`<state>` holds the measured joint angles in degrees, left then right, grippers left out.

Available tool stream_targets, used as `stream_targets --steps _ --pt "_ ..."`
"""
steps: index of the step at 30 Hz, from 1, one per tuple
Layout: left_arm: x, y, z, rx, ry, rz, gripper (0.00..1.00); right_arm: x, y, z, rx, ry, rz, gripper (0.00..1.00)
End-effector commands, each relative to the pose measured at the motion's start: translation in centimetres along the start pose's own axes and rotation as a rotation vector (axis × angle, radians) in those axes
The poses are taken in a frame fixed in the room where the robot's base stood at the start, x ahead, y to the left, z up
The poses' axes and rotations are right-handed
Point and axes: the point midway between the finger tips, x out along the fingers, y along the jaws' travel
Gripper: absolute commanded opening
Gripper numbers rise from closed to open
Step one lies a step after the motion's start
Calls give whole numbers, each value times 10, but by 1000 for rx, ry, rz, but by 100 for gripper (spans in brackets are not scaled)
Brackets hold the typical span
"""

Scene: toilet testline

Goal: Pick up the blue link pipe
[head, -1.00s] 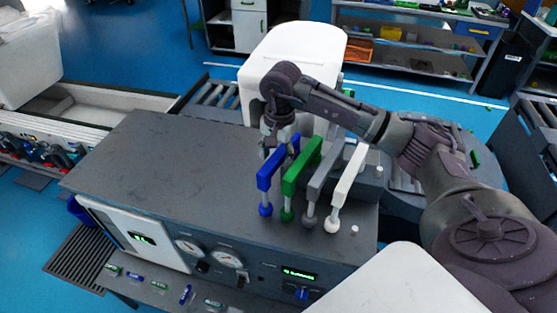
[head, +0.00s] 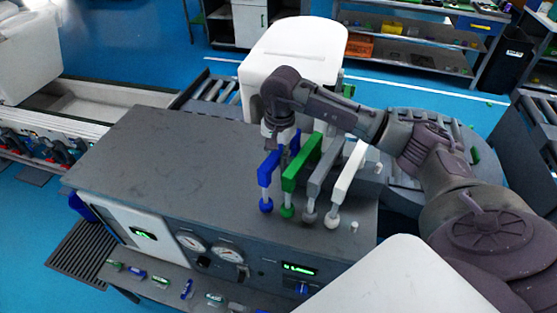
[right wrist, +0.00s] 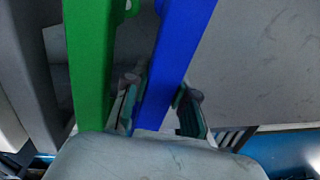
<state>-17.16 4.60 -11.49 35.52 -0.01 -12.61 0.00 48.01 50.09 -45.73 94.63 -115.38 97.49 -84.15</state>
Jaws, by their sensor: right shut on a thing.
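The blue link pipe (head: 267,172) stands on the grey test bench (head: 150,160), leftmost in a row of pipes. In the right wrist view the blue pipe (right wrist: 177,60) runs down between the two fingers. My right gripper (head: 275,148) comes down from above at the far part of the blue pipe; its fingertips are largely hidden in the head view. In the right wrist view my right gripper (right wrist: 158,108) is shut on the blue pipe, one finger on each side. My left gripper is not in view.
A green link pipe (head: 301,165) stands close beside the blue one, with a grey pipe (head: 320,175) and a white pipe (head: 348,180) to its right. A white toilet (head: 295,55) stands behind the bench. The bench top to the left is clear.

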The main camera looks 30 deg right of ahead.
Motion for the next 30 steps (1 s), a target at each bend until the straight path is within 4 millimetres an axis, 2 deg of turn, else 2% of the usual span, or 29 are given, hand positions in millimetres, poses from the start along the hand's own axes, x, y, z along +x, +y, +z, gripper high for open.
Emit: stream_targets --steps 8,14,21,27,30 --pt "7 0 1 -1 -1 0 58 -10 -2 -1 0 1 -5 0" --pt "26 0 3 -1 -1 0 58 -42 -4 1 -2 3 -9 0" --pt "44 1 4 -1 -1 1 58 -72 -17 57 -8 1 -8 0" --pt "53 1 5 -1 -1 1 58 -94 -24 91 -5 1 -5 0" --pt "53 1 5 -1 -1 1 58 -102 -26 102 -3 1 -4 0"
